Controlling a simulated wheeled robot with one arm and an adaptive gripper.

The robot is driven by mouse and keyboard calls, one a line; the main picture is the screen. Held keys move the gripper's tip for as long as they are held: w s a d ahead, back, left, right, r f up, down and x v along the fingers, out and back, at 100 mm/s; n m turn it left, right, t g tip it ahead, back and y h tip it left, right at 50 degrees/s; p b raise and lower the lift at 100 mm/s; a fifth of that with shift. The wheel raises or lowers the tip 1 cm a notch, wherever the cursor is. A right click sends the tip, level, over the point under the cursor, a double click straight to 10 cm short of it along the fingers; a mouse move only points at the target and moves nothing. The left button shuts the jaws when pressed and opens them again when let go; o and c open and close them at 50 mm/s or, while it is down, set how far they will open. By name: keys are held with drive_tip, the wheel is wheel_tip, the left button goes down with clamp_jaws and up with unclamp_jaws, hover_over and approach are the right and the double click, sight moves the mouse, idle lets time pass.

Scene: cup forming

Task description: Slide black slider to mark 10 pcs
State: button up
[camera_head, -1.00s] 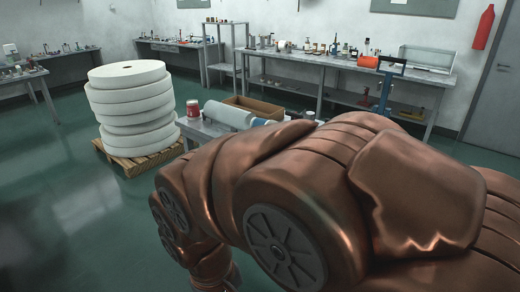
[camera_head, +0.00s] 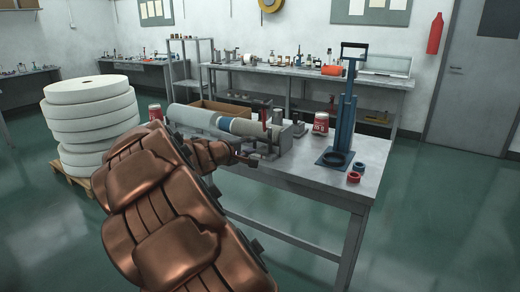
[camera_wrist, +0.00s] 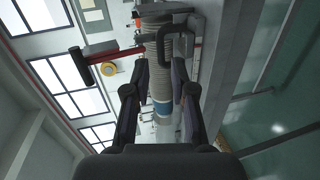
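My gripper (camera_head: 247,159) reaches to the front edge of the bench-top machine (camera_head: 270,138) in the head view. In the wrist view my gripper (camera_wrist: 160,78) is open, its two dark fingers apart with nothing clearly held between them. Beyond the fingers is a pale ribbed cylinder (camera_wrist: 160,85) with a blue band. A dark bent handle (camera_wrist: 181,40) and a red bar with a black end piece (camera_wrist: 80,66) lie near it. I cannot tell which dark part is the black slider, and no 10 pcs mark is readable.
The grey table (camera_head: 335,180) also carries a blue press (camera_head: 345,120), a red-labelled can (camera_head: 321,124), and red and blue rings (camera_head: 354,177). A stack of white rolls (camera_head: 92,120) stands on a pallet at left. Floor at right is clear.

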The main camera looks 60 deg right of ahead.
sight(262, 140)
drive_tip(key=shift+n+t, duration=0.3)
drive_tip(key=shift+n, duration=0.2)
drive_tip(key=shift+w+p+x, duration=0.15)
drive_tip(key=shift+w+x, duration=0.1)
drive_tip(key=shift+x, duration=1.35)
drive_tip(key=shift+w+p+x, duration=0.2)
drive_tip(key=shift+w+x, duration=0.1)
drive_tip(key=shift+x, duration=1.3)
drive_tip(key=shift+w+p+x, duration=0.15)
drive_tip(key=shift+w+x, duration=0.1)
drive_tip(key=shift+x, duration=1.35)
drive_tip(key=shift+f, duration=0.1)
drive_tip(key=shift+c, duration=0.3)
clamp_jaws()
